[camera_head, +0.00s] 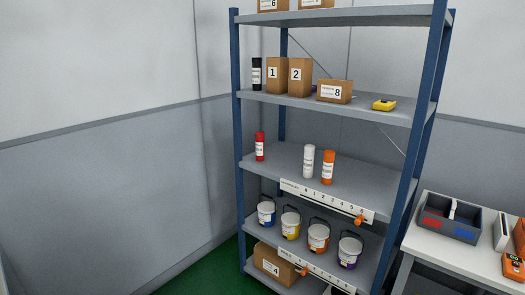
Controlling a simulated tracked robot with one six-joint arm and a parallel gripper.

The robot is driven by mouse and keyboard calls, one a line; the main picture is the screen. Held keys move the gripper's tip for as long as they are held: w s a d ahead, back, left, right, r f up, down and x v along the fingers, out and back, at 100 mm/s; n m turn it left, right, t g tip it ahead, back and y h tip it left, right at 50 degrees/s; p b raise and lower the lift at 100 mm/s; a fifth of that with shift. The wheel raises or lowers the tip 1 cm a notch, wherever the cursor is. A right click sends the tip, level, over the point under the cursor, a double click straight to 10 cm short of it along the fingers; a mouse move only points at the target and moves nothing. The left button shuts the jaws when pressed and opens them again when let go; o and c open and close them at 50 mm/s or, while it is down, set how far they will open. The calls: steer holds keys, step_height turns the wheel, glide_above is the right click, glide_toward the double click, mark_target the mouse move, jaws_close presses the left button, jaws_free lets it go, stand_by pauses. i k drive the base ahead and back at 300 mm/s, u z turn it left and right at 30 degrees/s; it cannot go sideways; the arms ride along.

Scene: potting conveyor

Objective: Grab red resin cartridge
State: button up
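A red resin cartridge (260,147) with a white label stands upright at the left end of the middle shelf (268,176). A white cartridge (308,161) and an orange cartridge (328,167) stand upright to its right on the same shelf, with a gap of bare shelf between. My gripper is not in view.
The shelf above holds a black cartridge (256,74), brown boxes (334,92) and a yellow device (384,105). Several buckets (318,238) stand on the shelf below. A blue rack post (240,140) rises left of the red cartridge. A bench (425,238) with a tray (428,221) is at right.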

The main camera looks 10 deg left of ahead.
mark_target(260, 136)
steer(key=u, duration=0.55)
steer(key=i, duration=0.9)
steer(key=u, duration=0.75)
steer(key=i, duration=2.45)
steer(key=z, duration=0.55)
